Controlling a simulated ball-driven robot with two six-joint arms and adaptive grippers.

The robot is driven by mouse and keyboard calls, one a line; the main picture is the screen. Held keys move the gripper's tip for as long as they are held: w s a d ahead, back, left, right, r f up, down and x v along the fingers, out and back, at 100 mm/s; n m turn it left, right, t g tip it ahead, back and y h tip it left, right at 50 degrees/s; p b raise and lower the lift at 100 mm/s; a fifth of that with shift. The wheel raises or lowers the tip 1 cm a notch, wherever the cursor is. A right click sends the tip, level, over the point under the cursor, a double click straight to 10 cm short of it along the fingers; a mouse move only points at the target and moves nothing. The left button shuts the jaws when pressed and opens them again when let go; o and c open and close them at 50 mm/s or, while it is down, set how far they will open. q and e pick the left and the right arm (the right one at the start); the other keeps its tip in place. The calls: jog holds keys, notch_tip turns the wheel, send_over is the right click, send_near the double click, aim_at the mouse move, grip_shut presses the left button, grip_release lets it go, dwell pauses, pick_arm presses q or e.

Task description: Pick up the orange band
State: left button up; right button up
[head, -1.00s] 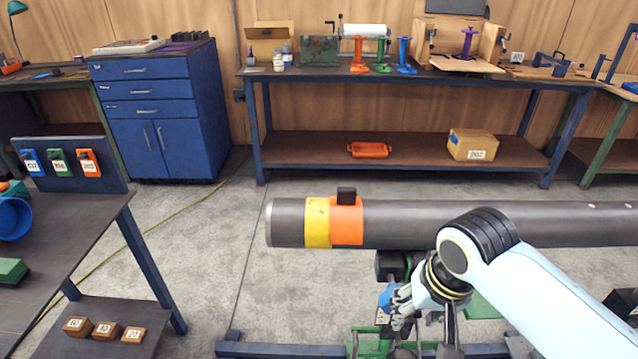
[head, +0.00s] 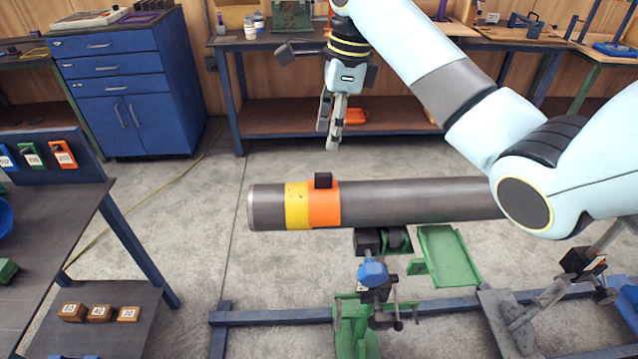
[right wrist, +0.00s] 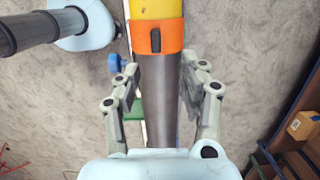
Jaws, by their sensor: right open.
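The orange band (head: 324,207) is wrapped around the grey pipe (head: 420,200) near its left end, with a small black block (head: 323,180) on its top. A yellow band (head: 297,206) sits against its left side. My right gripper (head: 333,142) points down above the pipe, a little above the black block and apart from it. In the right wrist view the right gripper (right wrist: 157,85) is open, its fingers on either side of the pipe in the picture, with the orange band (right wrist: 156,38) just beyond the fingertips. My left gripper is not in view.
A green pipe stand (head: 360,325) with a blue knob (head: 373,273) supports the pipe from below. A dark table (head: 60,225) stands at the left, and a workbench with a lower shelf (head: 270,118) stands behind. The floor left of the pipe's end is clear.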

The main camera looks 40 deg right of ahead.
aim_at(323, 174)
jog(key=f, duration=0.5)
jog(key=shift+w+a, duration=0.1)
jog(key=shift+a, duration=0.25)
jog(key=f+p, duration=0.1)
jog(key=f, duration=0.1)
jog(key=a+f, duration=0.1)
jog(key=f, duration=0.2)
jog(key=shift+p, duration=0.4)
jog(key=shift+f, duration=0.1)
grip_shut()
